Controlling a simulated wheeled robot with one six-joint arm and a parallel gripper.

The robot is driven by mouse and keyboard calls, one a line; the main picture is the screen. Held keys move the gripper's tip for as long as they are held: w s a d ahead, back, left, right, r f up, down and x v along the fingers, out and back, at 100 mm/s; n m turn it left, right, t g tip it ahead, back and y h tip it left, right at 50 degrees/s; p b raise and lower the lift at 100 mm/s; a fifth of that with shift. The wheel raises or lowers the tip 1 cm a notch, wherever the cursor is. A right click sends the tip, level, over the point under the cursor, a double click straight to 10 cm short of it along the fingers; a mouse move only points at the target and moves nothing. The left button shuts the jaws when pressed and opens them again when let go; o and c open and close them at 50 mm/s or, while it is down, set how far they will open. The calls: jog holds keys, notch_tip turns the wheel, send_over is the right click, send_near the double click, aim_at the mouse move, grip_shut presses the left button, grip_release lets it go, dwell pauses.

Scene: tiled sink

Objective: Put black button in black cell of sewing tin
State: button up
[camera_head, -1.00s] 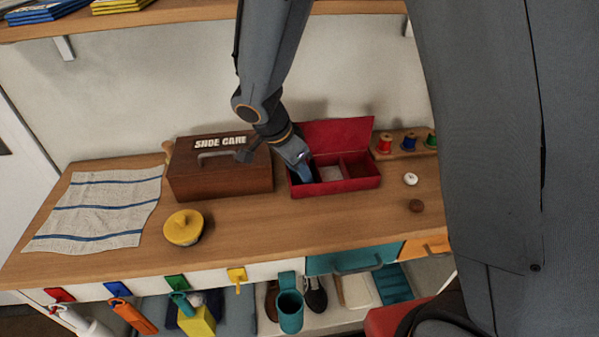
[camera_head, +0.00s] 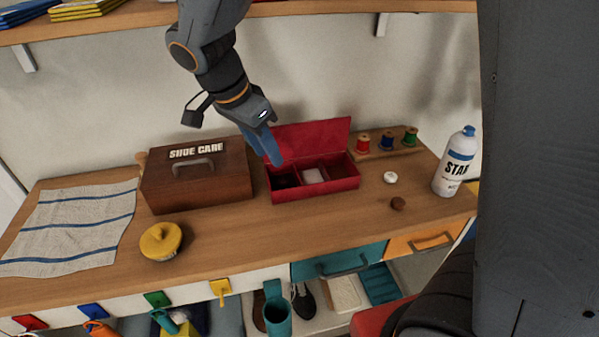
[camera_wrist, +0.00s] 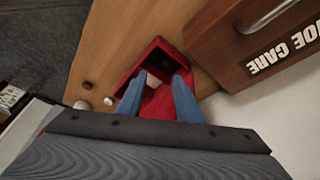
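The red sewing tin (camera_head: 318,190) stands on the wooden counter with its lid raised at the back. It has three cells: the left cell (camera_head: 285,179) is dark inside, the middle one looks pale, the right one dark red. Whether a black button lies in the dark left cell cannot be told. No black button shows clearly elsewhere. My gripper (camera_head: 276,158) is above the tin's left end. In the wrist view (camera_wrist: 157,84) its two blue fingers are apart with nothing visible gripped between them, and the tin (camera_wrist: 133,73) shows beyond them.
The wooden shoe care box (camera_head: 197,180) stands close left of the tin. A white button (camera_head: 390,178) and a brown button (camera_head: 398,203) lie to its right. Thread spools (camera_head: 387,141), a white bottle (camera_head: 456,162), a yellow lidded pot (camera_head: 160,240) and a striped cloth (camera_head: 70,228) share the counter.

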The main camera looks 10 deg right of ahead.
jog(key=s+d+f+n+y, duration=0.1)
jog(key=s+d+f+n, duration=0.1)
jog(key=s+d+n, duration=0.1)
jog(key=s+d+f+n+y, duration=0.1)
jog(key=s+d+f+n, duration=0.1)
jog(key=s+d+n, duration=0.1)
jog(key=s+d+f+n+g+y, duration=0.1)
jog(key=s+d+f+n, duration=0.2)
jog(key=d, duration=0.3)
jog(key=shift+s+d+n+y, duration=0.3)
jog(key=shift+n, duration=0.6)
jog(key=shift+s+d+f, duration=0.15)
jog(key=shift+s, duration=0.05)
jog(key=shift+s+n, duration=0.15)
jog(key=shift+n, duration=0.25)
